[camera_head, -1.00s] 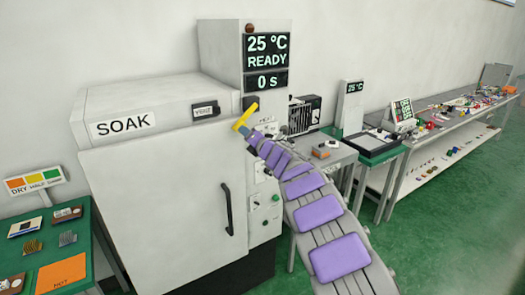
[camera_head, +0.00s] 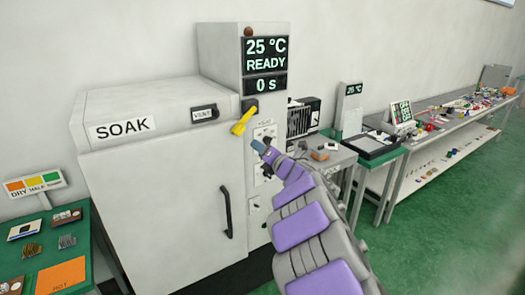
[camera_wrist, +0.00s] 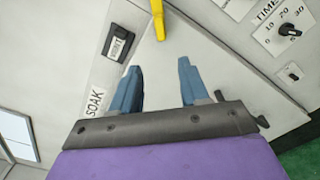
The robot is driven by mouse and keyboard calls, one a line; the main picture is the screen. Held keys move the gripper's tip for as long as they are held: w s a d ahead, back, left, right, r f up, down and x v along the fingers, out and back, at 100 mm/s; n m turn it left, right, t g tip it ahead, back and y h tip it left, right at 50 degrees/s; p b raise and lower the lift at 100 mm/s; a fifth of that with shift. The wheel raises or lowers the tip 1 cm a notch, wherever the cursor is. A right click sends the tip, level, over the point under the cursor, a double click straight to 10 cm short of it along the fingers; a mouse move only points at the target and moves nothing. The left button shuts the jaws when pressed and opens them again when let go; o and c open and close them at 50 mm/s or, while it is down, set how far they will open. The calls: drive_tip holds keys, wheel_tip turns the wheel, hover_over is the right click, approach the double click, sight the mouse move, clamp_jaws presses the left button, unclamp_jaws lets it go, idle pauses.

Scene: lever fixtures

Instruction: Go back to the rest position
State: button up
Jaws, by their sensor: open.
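My gripper (camera_head: 259,146) is in front of the SOAK oven's control column, below and right of the yellow lever (camera_head: 244,121). The gripper is empty, and a gap shows between it and the lever. In the wrist view its two blue fingers (camera_wrist: 160,68) stand apart with nothing between them. The lever also shows at the top of that view (camera_wrist: 158,18), beyond the fingertips. The lever slants down to the left from its dark mount. The display (camera_head: 266,54) reads 25 °C, READY and 0 s.
The white SOAK oven (camera_head: 160,190) stands close behind my gripper, with a dark door handle (camera_head: 227,212) and a VENT switch (camera_head: 204,114). A green table (camera_head: 105,255) is at the left. A long bench (camera_head: 420,140) with small parts is at the right. Green floor is open at lower right.

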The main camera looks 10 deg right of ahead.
drive_tip(key=shift+s, duration=0.15)
drive_tip(key=s+d+r+m+h, duration=0.4)
drive_tip(key=s+d+m+h, duration=0.1)
drive_tip(key=d+m+h, duration=0.35)
drive_tip(key=s+d+f+m+g+h, duration=0.1)
drive_tip(key=s+d+m+g+h, duration=0.15)
drive_tip(key=s+m, duration=0.3)
drive_tip(key=s+d+f+m+g+h, duration=0.1)
drive_tip(key=s+d+m+g, duration=0.15)
drive_tip(key=s+m, duration=0.35)
drive_tip(key=s+a+f+m+g+y, duration=0.2)
drive_tip(key=s+a, duration=0.4)
drive_tip(key=s, duration=0.8)
drive_tip(key=s+a+f+m+g+y, duration=0.2)
drive_tip(key=s+a+f+m+g, duration=0.2)
drive_tip(key=s, duration=1)
drive_tip(key=s+a+f+m+g+y, duration=0.2)
drive_tip(key=s+a+f+m+g, duration=0.2)
drive_tip(key=s+a+f+g, duration=0.4)
drive_tip(key=s+a, duration=0.1)
drive_tip(key=s, duration=0.5)
drive_tip(key=shift+s, duration=0.25)
